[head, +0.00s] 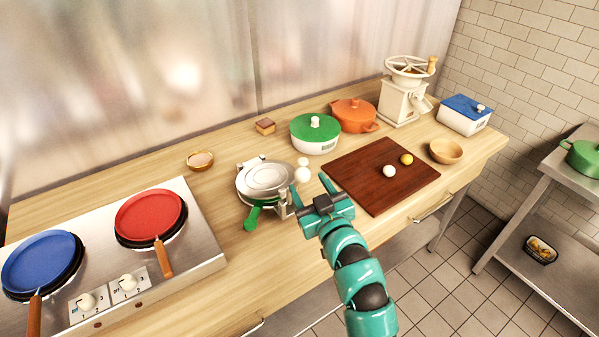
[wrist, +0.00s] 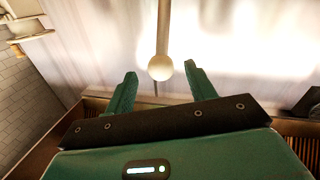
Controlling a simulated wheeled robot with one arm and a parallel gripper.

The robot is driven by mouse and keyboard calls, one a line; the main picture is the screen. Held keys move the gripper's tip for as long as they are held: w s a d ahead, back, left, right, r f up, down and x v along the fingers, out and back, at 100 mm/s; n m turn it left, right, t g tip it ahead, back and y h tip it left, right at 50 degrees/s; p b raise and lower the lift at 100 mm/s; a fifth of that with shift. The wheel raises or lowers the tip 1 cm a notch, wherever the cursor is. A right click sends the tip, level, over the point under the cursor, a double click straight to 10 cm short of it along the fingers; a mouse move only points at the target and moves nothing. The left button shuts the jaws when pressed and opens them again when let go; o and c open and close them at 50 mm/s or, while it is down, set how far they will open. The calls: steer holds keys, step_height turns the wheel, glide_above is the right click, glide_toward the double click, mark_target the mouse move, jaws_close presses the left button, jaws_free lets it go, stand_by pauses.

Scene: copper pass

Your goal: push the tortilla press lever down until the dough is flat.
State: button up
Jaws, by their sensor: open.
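The tortilla press (head: 264,178) is a round silver press on the counter, with a green handle (head: 252,218) at its front. No dough shows between its plates. A pale ball knob (head: 302,174) shows at its right side, with another pale round shape just above it. My gripper (head: 309,190) is open and empty, just in front of the knob. In the wrist view, a cream ball knob (wrist: 160,68) on a metal rod (wrist: 163,28) appears between the fingertips of my gripper (wrist: 160,82). I cannot tell whether they touch.
A dark cutting board (head: 375,195) with a white ball (head: 389,171) and a yellow ball (head: 406,159) lies to the right. The green-lidded pot (head: 315,146) stands behind. A steel stove (head: 205,240) with red and blue pans is left. Bare counter lies in front of the press.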

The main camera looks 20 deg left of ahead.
mark_target(299, 170)
steer(key=shift+p+x, duration=1)
steer(key=shift+x, duration=2.25)
jaws_close()
